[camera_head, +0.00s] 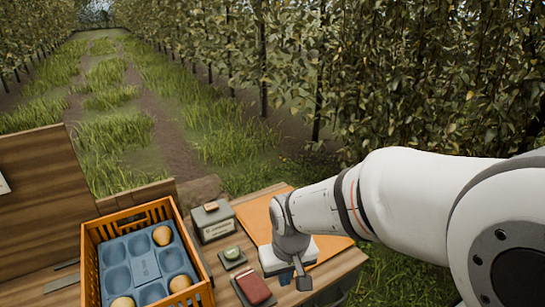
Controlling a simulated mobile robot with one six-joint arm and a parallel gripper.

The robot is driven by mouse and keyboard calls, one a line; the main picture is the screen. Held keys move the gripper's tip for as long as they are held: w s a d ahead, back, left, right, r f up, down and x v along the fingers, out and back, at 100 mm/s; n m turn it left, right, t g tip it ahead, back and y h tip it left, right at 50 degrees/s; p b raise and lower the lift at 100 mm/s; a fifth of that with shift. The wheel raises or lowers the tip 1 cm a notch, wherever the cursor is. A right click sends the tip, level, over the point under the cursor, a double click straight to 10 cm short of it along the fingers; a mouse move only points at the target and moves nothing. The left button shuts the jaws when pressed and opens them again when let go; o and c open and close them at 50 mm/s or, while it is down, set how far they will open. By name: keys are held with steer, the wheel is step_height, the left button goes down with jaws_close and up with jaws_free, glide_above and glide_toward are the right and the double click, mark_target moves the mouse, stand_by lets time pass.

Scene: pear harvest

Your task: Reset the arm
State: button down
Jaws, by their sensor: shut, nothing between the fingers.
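My white arm reaches in from the right edge of the head view and bends down over the wooden table. My gripper (301,280) points down over the front right part of the table, beside a red block-like item. Its fingers are small in the picture and partly hidden by the wrist. It is shut and holds nothing that I can see. An orange crate (91,243) stands at the left with a blue moulded tray (145,265) in it. Three yellowish pears (162,236) sit in tray cups; other cups are empty.
A small grey-lidded box (212,221) stands right of the crate. A round green item on a dark pad (232,254) and the red item (255,289) lie between crate and gripper. An orange mat (258,217) lies behind my wrist. Leafy trees rise beyond the table.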

steer(key=s+d+r+m+t, duration=0.1)
steer(key=s+d+r, duration=0.3)
steer(key=d, duration=0.2)
steer(key=s+d+r+m+t, duration=0.1)
steer(key=s+d+r+m, duration=0.1)
steer(key=s+d+r, duration=0.2)
steer(key=shift+d+r+m, duration=0.3)
steer(key=shift+d, duration=0.95)
